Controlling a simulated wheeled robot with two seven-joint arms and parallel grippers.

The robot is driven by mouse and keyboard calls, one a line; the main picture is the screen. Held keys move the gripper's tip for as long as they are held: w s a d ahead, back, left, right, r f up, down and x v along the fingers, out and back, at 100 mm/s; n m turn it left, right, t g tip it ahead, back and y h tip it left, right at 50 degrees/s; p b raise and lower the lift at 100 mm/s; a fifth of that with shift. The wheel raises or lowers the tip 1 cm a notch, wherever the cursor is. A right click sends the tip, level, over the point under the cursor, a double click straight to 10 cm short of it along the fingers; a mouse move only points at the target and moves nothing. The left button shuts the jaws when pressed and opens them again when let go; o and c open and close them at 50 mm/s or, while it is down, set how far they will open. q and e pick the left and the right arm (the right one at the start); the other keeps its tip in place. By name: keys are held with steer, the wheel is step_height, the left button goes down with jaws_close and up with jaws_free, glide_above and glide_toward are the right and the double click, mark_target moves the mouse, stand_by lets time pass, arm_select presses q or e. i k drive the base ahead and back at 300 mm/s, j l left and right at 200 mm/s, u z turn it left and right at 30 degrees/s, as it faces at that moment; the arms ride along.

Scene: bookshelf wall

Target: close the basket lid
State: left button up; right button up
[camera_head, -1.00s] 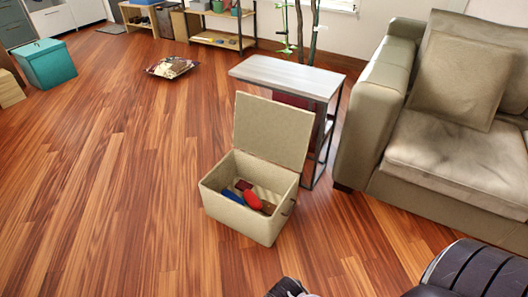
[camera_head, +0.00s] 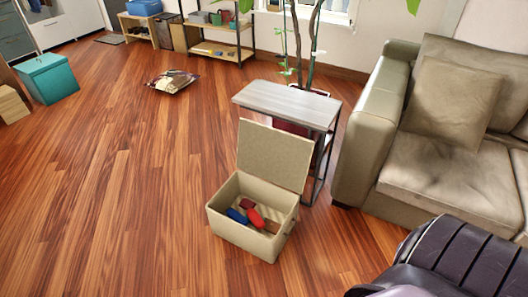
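The beige basket (camera_head: 243,235) stands on the wooden floor near the middle of the head view. Its lid (camera_head: 274,154) is hinged at the back and stands open, nearly upright. Inside lie a blue item (camera_head: 237,215), a red item (camera_head: 256,218) and some brownish ones. Dark, rounded parts of my own arm show at the lower right, well apart from the basket. Neither of my grippers can be seen.
A side table (camera_head: 287,101) with a pale top stands just behind the lid. A grey-beige sofa (camera_head: 455,177) is to the right. The floor left of the basket is clear.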

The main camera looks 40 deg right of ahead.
mark_target(273, 154)
steer(key=i+j+u, duration=0.1)
steer(key=i+u, duration=0.15)
steer(key=i, duration=0.4)
steer(key=i+u, duration=0.25)
steer(key=i, duration=0.45)
steer(key=i+l+u, duration=0.25)
steer(key=i, duration=0.4)
steer(key=i+l+z, duration=0.1)
steer(key=i+z, duration=0.3)
steer(key=i+j+z, duration=0.1)
steer(key=i+z, duration=0.25)
steer(key=i, duration=0.2)
steer(key=i+j+z, duration=0.2)
steer(key=i+z, duration=0.2)
steer(key=i+j+z, duration=0.35)
steer(key=i, duration=0.15)
steer(key=i+l+z, duration=0.25)
steer(key=i+z, duration=0.2)
steer(key=i, duration=0.4)
steer(key=i+z, duration=0.5)
steer(key=i, duration=0.3)
steer(key=i+z, duration=0.2)
steer(key=i, duration=0.2)
steer(key=i+j+z, duration=0.15)
steer(key=i, duration=0.25)
steer(key=i+j+z, duration=0.2)
steer(key=i, duration=0.2)
steer(key=i+j+z, duration=0.2)
steer(key=i, duration=0.2)
